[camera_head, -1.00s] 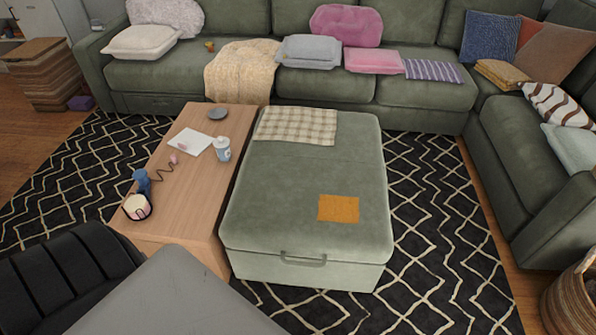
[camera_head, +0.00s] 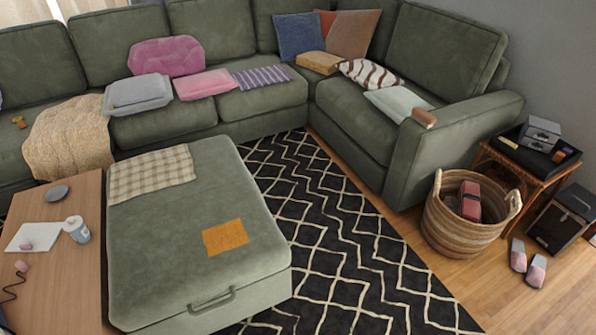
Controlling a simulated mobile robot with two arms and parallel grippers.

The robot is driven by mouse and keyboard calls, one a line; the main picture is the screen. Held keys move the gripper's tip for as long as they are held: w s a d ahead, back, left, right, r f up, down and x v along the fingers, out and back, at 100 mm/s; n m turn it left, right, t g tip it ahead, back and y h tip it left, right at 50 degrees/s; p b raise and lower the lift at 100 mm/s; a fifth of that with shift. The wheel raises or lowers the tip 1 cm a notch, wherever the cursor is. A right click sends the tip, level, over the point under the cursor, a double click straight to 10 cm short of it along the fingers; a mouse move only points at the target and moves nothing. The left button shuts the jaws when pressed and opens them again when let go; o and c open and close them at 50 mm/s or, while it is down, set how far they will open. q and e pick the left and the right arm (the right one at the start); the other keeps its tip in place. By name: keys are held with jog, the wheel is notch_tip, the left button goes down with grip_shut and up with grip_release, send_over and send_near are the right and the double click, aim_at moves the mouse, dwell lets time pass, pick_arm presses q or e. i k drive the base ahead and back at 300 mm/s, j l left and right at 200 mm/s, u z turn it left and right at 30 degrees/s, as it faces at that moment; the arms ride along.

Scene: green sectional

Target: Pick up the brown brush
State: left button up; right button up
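Neither of my grippers is in the head view.
A green ottoman (camera_head: 190,235) stands on the black patterned rug (camera_head: 350,270), beside a wooden table (camera_head: 60,285). A woven basket (camera_head: 455,235) stands before the armrest, with slippers (camera_head: 527,263) and a side table (camera_head: 525,170) nearby. The rug right of the ottoman is clear.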

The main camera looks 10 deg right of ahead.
aim_at(421, 117)
jog(key=i+l+u, duration=0.1)
jog(key=l, duration=0.25)
jog(key=i+l, duration=0.3)
jog(key=i+l+u, duration=0.15)
jog(key=l, duration=0.3)
jog(key=i+l, duration=0.2)
jog(key=l, duration=0.2)
jog(key=u, duration=0.05)
